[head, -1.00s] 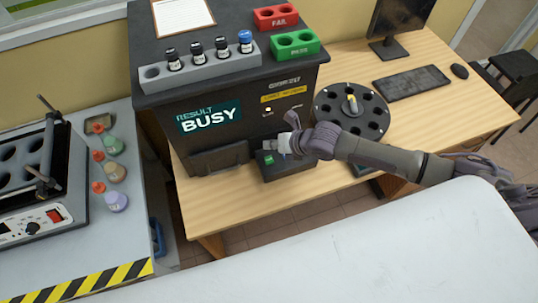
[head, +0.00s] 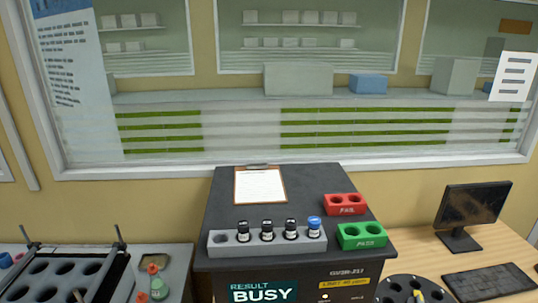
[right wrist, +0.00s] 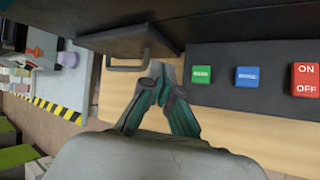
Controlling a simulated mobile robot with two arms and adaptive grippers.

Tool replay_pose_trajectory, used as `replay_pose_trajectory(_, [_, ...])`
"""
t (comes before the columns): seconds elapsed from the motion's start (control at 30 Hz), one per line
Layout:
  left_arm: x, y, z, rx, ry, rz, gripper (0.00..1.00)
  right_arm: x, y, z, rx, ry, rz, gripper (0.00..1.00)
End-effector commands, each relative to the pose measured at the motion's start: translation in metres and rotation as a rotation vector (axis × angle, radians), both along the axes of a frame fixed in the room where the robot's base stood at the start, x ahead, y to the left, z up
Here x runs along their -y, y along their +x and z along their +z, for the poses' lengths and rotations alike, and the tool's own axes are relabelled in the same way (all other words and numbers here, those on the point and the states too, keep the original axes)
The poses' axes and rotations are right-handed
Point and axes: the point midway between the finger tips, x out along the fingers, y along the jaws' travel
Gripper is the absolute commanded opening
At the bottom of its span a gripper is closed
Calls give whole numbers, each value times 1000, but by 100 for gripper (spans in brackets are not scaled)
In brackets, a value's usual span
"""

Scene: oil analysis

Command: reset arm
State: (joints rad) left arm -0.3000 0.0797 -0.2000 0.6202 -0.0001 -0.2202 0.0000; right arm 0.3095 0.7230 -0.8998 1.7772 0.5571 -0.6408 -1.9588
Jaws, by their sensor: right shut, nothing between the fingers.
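My right gripper (right wrist: 160,82) shows in the right wrist view with its fingertips together and nothing between them. It is left of the green button (right wrist: 202,75), apart from the buttons as far as I can tell. A blue button (right wrist: 248,77) and a red ON/OFF switch (right wrist: 305,80) are farther right on the dark panel. The black analyser (head: 300,258) stands in the head view, and its screen (head: 262,291) reads "RESULT BUSY". My arms and left gripper are out of view.
A grey rack (head: 220,246) with several capped vials, a red FAIL block (head: 347,211) and a green PASS block (head: 361,242) sit on the analyser. A round holder (head: 391,291), monitor (head: 470,212) and keyboard (head: 490,281) are right. A holed device (head: 112,275) is left.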

Motion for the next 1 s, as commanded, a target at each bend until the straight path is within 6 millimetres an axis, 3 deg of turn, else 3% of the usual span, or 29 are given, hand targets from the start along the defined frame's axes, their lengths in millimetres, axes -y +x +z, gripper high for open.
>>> replay_pose_trajectory(0.03, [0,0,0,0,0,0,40,-20,-18,1,-71,78,-71,0])
replay_pose_trajectory(0.1, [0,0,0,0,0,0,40,-39,-41,8,-193,198,-232,0])
replay_pose_trajectory(0.23, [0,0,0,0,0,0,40,-49,-81,25,-438,434,-650,0])
replay_pose_trajectory(0.5, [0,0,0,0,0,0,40,-1,-140,39,-710,739,-1421,0])
replay_pose_trajectory(0.97, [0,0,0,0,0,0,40,78,-231,47,-752,993,-2311,0])
replay_pose_trajectory(1.0, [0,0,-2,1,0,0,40,78,-228,35,-752,988,-2318,0])
